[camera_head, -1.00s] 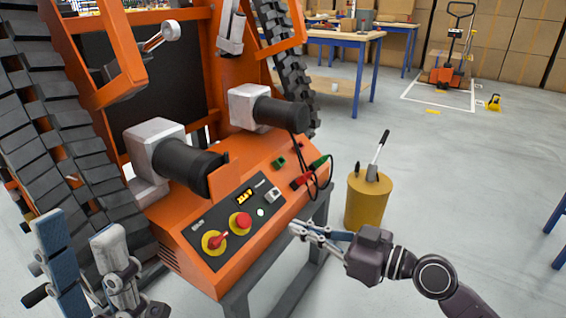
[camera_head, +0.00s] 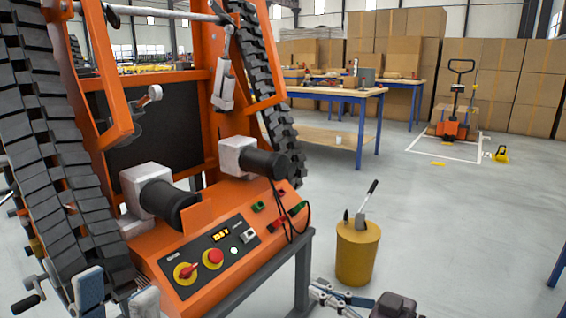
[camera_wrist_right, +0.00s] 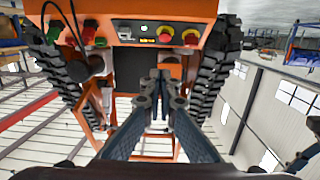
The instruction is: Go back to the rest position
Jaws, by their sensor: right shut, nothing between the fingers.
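My left gripper (camera_head: 116,284) is at the bottom left of the head view, in front of the orange machine. Its two blue-padded fingers stand apart with nothing seen between them; the rest is cut off by the frame. My right gripper (camera_head: 318,291) is at the bottom edge, right of the machine's stand and near the yellow bin. Its fingers are together and empty, and most of its arm is out of frame. In the right wrist view the closed fingertips (camera_wrist_right: 161,80) point toward the machine, which appears upside down.
The orange machine (camera_head: 255,230) has a control panel (camera_head: 210,255) with a red button (camera_head: 214,257), and black tracks (camera_head: 60,150) beside it. The yellow bin (camera_head: 357,255) holds a handled tool (camera_head: 366,205). Blue-legged tables (camera_head: 340,92) and a pallet truck (camera_head: 453,125) stand behind.

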